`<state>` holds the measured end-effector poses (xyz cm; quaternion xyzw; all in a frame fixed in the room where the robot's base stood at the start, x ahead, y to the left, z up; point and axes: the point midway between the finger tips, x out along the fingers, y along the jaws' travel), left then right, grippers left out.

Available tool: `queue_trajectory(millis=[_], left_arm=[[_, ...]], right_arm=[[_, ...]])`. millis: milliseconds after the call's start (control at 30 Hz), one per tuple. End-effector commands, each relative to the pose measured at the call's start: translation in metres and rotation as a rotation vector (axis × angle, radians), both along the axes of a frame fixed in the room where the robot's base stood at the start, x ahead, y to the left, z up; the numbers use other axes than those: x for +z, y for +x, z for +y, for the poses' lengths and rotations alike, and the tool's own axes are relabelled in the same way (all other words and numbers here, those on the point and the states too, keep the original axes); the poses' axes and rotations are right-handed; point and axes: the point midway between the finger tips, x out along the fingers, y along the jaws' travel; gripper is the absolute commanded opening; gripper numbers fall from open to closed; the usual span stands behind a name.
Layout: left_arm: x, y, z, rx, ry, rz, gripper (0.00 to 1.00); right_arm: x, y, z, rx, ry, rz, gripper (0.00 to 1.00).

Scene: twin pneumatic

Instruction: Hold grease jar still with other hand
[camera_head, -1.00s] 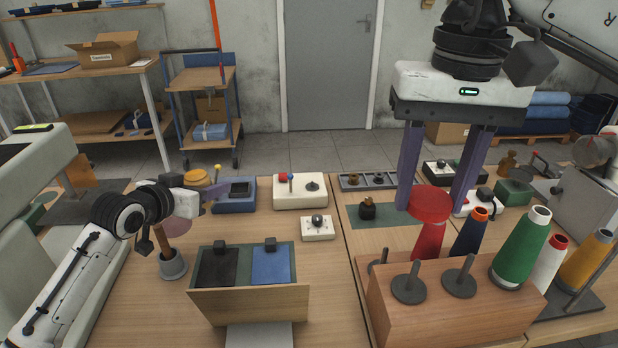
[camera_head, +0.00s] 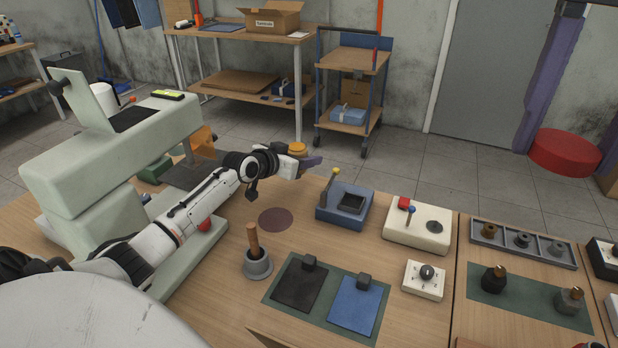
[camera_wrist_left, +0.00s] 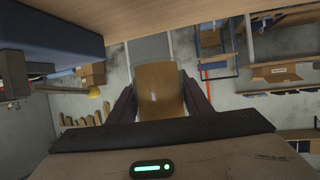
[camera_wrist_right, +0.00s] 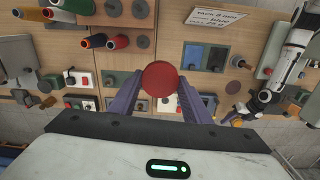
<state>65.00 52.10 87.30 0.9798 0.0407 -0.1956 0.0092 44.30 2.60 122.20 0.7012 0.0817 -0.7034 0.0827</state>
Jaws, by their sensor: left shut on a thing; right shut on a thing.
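An amber round jar, which looks like the grease jar, shows in the head view (camera_head: 297,149) beyond my left wrist. In the left wrist view the amber jar (camera_wrist_left: 160,91) fills the space between my left fingers. My left gripper (camera_head: 309,163) is shut on it, over the far side of the table. My right gripper (camera_wrist_right: 160,87) is shut on a thick red disc (camera_wrist_right: 159,73), with purple fingers on both sides. The red disc also shows in the head view (camera_head: 565,154) at the upper right, held above the table. I cannot tell whether the disc is a lid.
A blue box with a yellow-knobbed lever (camera_head: 343,205) stands near the left gripper. A white switch box (camera_head: 417,224) and a knob box (camera_head: 424,281) are to its right. A pale green machine (camera_head: 95,165) is at left.

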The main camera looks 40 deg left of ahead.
Motion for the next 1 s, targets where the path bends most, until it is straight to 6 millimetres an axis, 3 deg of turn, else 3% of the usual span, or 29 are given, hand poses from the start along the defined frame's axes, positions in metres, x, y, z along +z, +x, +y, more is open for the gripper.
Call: queue_trajectory(millis=[500, 867, 900, 1000], left_arm=[[-0.059, 0.0, 0.0, 0.001, 0.001, -0.004, 0.0], [-0.063, 0.0, 0.0, 0.001, 0.002, -0.005, 0.0], [-0.064, 0.0, 0.0, 0.001, 0.002, -0.003, 0.48], [-0.063, 0.0, 0.0, 0.001, 0.001, -0.002, 0.64]], right_arm=[[-0.014, 0.0, 0.0, -0.001, 0.0, 0.0, 0.17], [-0.018, 0.0, 0.0, -0.001, 0.0, 0.0, 0.17], [-0.017, 0.0, 0.0, -0.001, 0.0, 0.0, 0.17], [-0.016, 0.0, 0.0, -0.001, 0.0, 0.0, 0.17]])
